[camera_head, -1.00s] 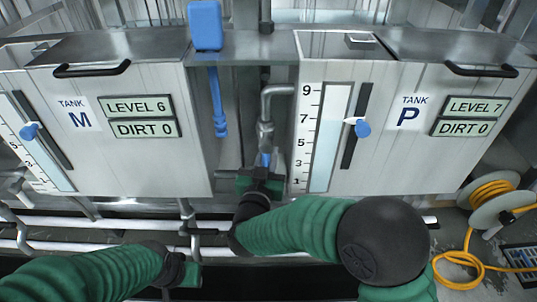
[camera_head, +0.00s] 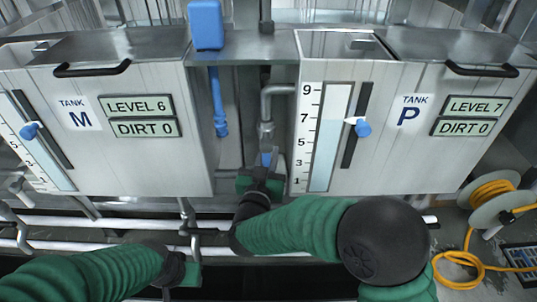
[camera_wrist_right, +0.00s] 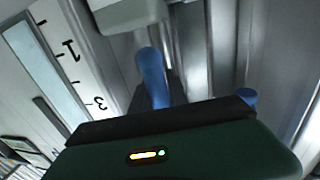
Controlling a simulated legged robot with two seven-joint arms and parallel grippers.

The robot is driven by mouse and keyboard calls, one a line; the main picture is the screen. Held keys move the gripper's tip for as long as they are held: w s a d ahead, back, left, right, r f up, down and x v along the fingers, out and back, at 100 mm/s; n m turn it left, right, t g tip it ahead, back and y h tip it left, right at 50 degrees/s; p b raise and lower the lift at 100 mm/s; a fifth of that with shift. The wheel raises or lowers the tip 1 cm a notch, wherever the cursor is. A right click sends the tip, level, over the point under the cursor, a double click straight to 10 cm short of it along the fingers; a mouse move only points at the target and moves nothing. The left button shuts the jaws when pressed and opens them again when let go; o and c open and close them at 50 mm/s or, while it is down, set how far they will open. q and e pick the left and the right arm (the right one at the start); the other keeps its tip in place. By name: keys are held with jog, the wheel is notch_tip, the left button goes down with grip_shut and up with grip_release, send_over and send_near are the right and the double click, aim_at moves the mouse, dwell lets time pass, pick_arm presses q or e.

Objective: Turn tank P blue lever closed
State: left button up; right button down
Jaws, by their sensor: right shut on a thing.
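Tank P (camera_head: 385,165) is the pale metal tank on the right in the head view, with a level scale and the signs LEVEL 7 and DIRT 0. The small blue lever (camera_head: 266,158) is at the pipe left of it, mostly hidden by my right gripper (camera_head: 264,172). The right gripper is shut on the lever. In the right wrist view, the blue lever (camera_wrist_right: 151,75) stands up beyond the dark gripper edge, and a second blue piece (camera_wrist_right: 248,97) shows to its right. My left gripper (camera_head: 188,274) is low at left, away from the tanks; its jaws are unclear.
Tank M (camera_head: 130,165) stands at left, with a blue pointer (camera_head: 30,130) on its scale. A blue box (camera_head: 206,25) and a hanging blue hose (camera_head: 219,105) are between the tanks. White pipes (camera_head: 110,224) run below. A yellow cable reel (camera_head: 495,200) is at right.

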jog(key=shift+a, duration=0.15)
dwell(0.4)
jog(key=a+r+m+g+y+p, duration=0.2)
jog(key=a+r+m, duration=0.3)
jog(key=m, duration=1)
jog(key=shift+a+m+y+p, duration=0.4)
jog(key=shift+a+y+p, duration=0.2)
jog(key=shift+y+p, duration=0.15)
jog(key=shift+r, duration=0.1)
jog(key=c, duration=1.3)
grip_release()
